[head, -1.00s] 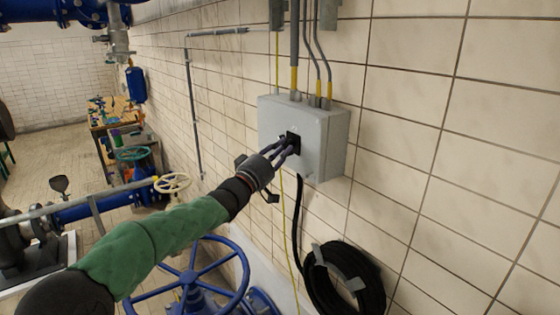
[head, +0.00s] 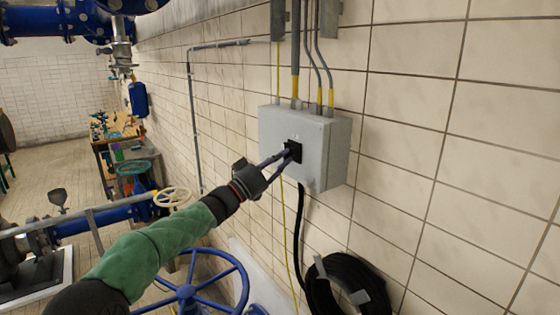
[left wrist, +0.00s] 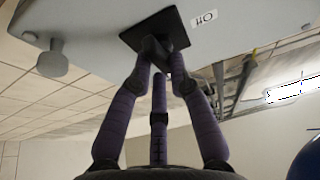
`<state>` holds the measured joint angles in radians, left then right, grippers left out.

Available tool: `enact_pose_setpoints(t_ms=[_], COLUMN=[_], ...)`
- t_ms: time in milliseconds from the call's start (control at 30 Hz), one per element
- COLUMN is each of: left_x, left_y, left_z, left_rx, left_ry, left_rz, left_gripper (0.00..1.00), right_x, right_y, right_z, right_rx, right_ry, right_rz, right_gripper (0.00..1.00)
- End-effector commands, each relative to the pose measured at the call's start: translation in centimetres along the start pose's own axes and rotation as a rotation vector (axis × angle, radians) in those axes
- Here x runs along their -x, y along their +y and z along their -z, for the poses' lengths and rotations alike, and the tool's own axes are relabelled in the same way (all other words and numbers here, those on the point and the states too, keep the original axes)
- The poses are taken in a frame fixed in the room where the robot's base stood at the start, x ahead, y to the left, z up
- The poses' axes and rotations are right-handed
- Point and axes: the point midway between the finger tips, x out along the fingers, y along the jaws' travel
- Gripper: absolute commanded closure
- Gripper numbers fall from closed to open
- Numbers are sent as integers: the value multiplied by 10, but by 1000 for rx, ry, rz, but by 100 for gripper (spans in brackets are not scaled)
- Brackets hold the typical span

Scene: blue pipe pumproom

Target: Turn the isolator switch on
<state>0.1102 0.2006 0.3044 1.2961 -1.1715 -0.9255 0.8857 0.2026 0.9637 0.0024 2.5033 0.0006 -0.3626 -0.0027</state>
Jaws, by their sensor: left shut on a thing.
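The isolator switch is a black square plate with a dark knob (head: 294,149) on the front of a grey wall box (head: 274,128). My left gripper (head: 287,158) reaches in from the left with its fingers at the knob. In the left wrist view, the purple-grey fingers (left wrist: 162,68) close together on the knob, just off the black plate (left wrist: 178,24). The fingertips hide most of the knob, so its angle is hard to read. A white label (left wrist: 204,18) beside the plate has blurred letters. My right gripper is not in view.
Conduits (head: 295,60) enter the box from above. A black cable coil (head: 350,285) hangs on the tiled wall below right. A blue handwheel (head: 187,292) stands below my left arm. A small round fitting (left wrist: 52,62) sticks out from the box.

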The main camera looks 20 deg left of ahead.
Motion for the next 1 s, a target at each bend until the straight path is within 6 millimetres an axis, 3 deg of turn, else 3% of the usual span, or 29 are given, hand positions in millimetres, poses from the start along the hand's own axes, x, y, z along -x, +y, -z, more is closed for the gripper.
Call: enact_pose_setpoints(t_ms=[567,600,700,1000], left_x=[-1,-1,-1,0], left_y=[0,0,0,-1], left_z=[7,8,7,3], left_rx=[-41,-41,-40,-36], left_ry=[10,11,9,4], left_rz=[-14,-14,-13,-13], left_gripper=[100,78,56,56], right_x=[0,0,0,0], right_y=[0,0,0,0], right_z=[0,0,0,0], right_rx=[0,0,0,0], right_ry=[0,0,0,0], right_rz=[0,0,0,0], right_gripper=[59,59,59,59])
